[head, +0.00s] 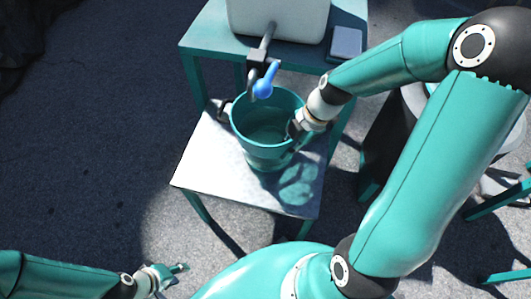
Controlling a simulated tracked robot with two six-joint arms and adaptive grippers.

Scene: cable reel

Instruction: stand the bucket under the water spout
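The teal bucket (262,151) is upright at the white-topped low stand (199,168). I cannot tell whether its base touches the top. The water spout (252,83) with its blue handle (266,80) hangs over the bucket's far rim, below the white tank (285,18). My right gripper (297,129) is at the bucket's right rim; its fingers are partly hidden, so I cannot tell whether they are closed on it. My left gripper (178,268) is low at the bottom left, away from the bucket, with its fingertips apart and nothing between them.
The teal table (205,35) bears the tank and a small grey box (346,42). A dark and grey round object (412,100) stands to the right behind my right arm. Open grey ground lies to the left of the stand.

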